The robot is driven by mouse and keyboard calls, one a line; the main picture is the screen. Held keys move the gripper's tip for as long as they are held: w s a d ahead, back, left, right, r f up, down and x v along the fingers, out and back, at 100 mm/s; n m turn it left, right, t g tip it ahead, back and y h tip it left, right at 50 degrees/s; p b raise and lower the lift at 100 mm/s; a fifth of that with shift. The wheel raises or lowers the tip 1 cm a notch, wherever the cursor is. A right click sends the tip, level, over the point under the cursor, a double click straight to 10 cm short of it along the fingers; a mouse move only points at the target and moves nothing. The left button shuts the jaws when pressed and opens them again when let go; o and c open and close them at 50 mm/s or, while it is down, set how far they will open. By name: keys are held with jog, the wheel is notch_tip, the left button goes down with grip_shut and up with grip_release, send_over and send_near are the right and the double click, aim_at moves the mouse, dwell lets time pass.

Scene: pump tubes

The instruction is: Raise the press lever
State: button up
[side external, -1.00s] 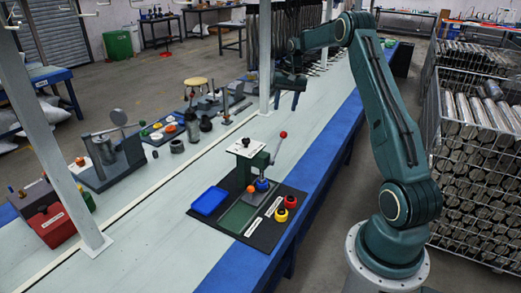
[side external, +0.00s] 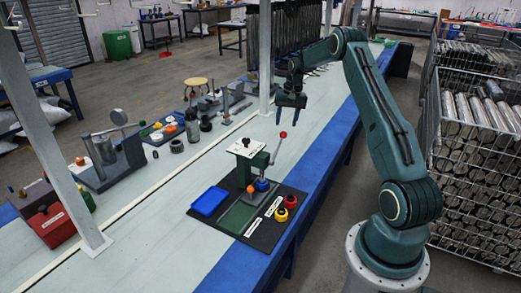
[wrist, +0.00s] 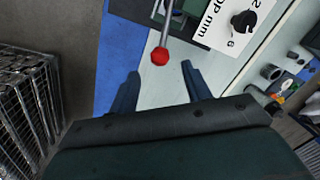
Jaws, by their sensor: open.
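The press (side external: 250,163) is a green body with a white plate on top, standing on a dark base board. Its lever (side external: 276,151) is a thin metal rod slanting up to a red ball knob (side external: 283,135). My gripper (side external: 292,119) is open and empty, pointing down just above the knob in the side view. In the wrist view the red knob (wrist: 160,56) lies ahead of the two fingers (wrist: 158,82), near the middle of the gap, not touching either.
A blue tray (side external: 209,201) and red and yellow buttons (side external: 286,207) are around the press. A white post (side external: 266,60) stands behind it. Other fixtures (side external: 110,155) are on the far bench at left. The pale bench top right of the press is clear.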

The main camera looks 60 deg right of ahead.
aim_at(284, 134)
jog(key=f, duration=0.5)
jog(key=w+f, duration=0.1)
jog(key=f, duration=0.2)
jog(key=shift+a+f, duration=0.35)
grip_shut()
